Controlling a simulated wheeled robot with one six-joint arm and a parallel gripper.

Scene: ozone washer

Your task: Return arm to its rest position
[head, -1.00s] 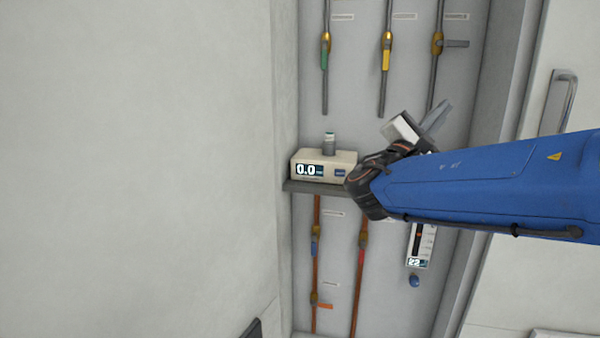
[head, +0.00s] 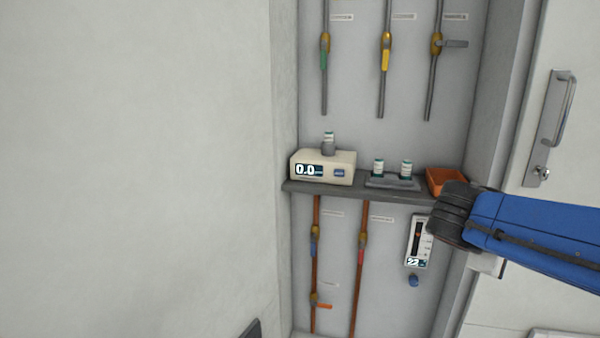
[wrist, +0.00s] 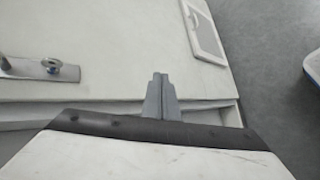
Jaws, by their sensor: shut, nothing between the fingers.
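My gripper (wrist: 159,82) shows in the wrist view with its two grey fingers together and nothing between them. It points at a white door panel (wrist: 110,75) and hangs apart from the shelf things. In the head view my blue arm comes in from the right edge, and its dark wrist part stands in front of the right end of the shelf. The gripper fingers are hidden in the head view.
A grey shelf (head: 330,190) holds a meter reading 0.0 (head: 335,170), a rack (head: 393,183) with two vials and an orange tray (head: 447,178). Valved pipes run above and below. A flow gauge (head: 418,243) hangs near my arm. A door handle (head: 557,120) is at right.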

